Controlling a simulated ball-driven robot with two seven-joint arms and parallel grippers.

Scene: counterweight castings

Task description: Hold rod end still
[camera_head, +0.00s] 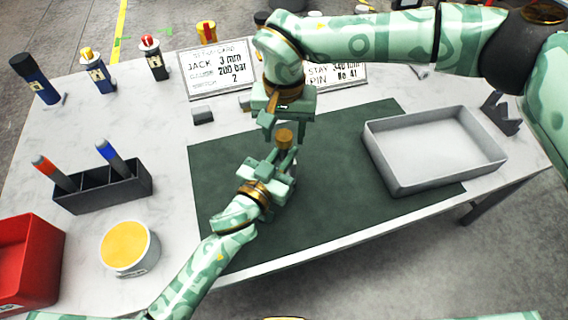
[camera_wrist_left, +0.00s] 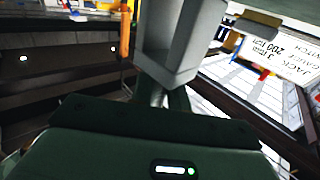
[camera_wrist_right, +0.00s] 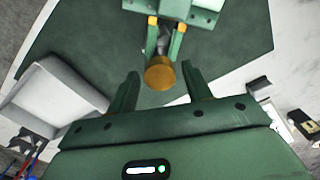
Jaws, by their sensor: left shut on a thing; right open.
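A part with a round brass end (camera_head: 284,137) stands above the dark green mat (camera_head: 340,205), with a grey section just below the brass. My left gripper (camera_head: 280,160) is shut around that grey section. In the right wrist view the brass end (camera_wrist_right: 160,73) faces the camera, with the left fingers on either side of the grey section behind it. My right gripper (camera_head: 284,118) is above the brass end. Its open fingers (camera_wrist_right: 161,85) have the brass end between and slightly beyond them, with gaps on both sides. The part's lower end is hidden.
A grey tray (camera_head: 386,172) lies on the mat's right side. A dark holder (camera_head: 105,190) with two markers, a yellow-topped tub (camera_head: 128,248) and a red bin (camera_head: 48,262) are at left. Written cards (camera_head: 215,68) and several bottles (camera_head: 97,72) stand at the back.

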